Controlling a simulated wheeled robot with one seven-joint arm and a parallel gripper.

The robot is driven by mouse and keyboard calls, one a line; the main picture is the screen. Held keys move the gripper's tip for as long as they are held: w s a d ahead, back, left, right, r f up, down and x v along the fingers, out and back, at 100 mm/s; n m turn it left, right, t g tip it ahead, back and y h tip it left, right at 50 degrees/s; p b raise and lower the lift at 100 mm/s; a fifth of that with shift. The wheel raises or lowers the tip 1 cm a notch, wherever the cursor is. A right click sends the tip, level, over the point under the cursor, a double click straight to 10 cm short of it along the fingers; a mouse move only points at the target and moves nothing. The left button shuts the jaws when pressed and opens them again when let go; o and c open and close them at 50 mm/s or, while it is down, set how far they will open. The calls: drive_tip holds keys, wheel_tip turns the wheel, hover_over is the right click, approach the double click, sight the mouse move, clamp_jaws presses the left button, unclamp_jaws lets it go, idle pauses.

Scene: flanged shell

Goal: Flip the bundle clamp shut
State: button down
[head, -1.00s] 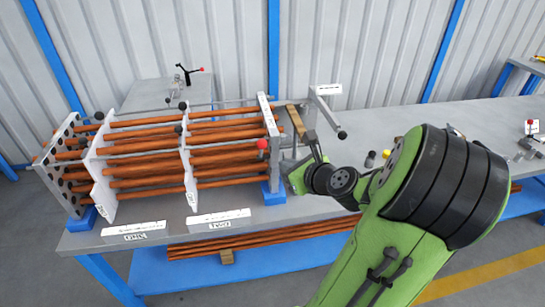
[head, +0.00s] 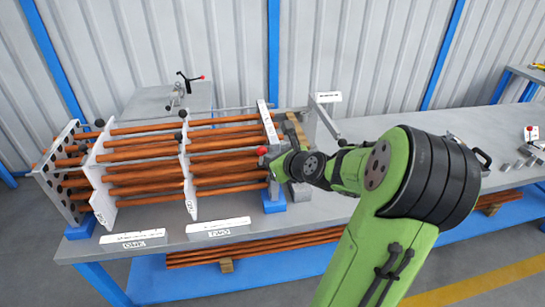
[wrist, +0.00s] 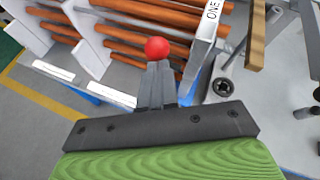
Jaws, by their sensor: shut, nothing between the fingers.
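A red ball knob (head: 262,151) sits at the near side of the bundle's right end plate (head: 268,125). It also shows in the wrist view (wrist: 157,48). It looks like the clamp's handle end; its lever is hidden behind my fingers. The bundle of copper-coloured rods (head: 150,165) lies across upright plates. My gripper (head: 272,160) is beside the knob, on its right in the head view. In the wrist view its fingers (wrist: 160,66) are together and empty, their tips at the knob's lower edge. I cannot tell whether they touch it.
A wooden bar (head: 296,130) and a grey bracket with a lever (head: 328,118) stand right of the end plate. Two label strips (head: 218,227) lie along the front edge. A rear table (head: 150,98) carries another red-tipped lever (head: 202,77).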

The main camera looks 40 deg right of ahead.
drive_tip(key=r+p, duration=0.1)
drive_tip(key=p, duration=0.1)
drive_tip(key=w+r+g+p, duration=0.1)
drive_tip(key=p, duration=0.1)
drive_tip(key=shift+w+d+y+p, duration=0.1)
drive_tip(key=shift+d+y+p, duration=0.2)
drive_tip(key=shift+p, duration=0.05)
drive_tip(key=w+d+p, duration=0.5)
drive_tip(key=w+p, duration=0.3)
drive_tip(key=p, duration=0.1)
drive_tip(key=shift+d+r, duration=0.4)
drive_tip(key=shift+r, duration=0.05)
drive_tip(key=s+d+r+p, duration=0.1)
drive_tip(key=s+r, duration=0.1)
drive_tip(key=r, duration=0.3)
drive_tip(key=s+d+r+p, duration=0.1)
drive_tip(key=s+r+p, duration=0.1)
drive_tip(key=r, duration=0.4)
drive_tip(key=shift+s+d+r, duration=0.25)
drive_tip(key=shift+s, duration=0.55)
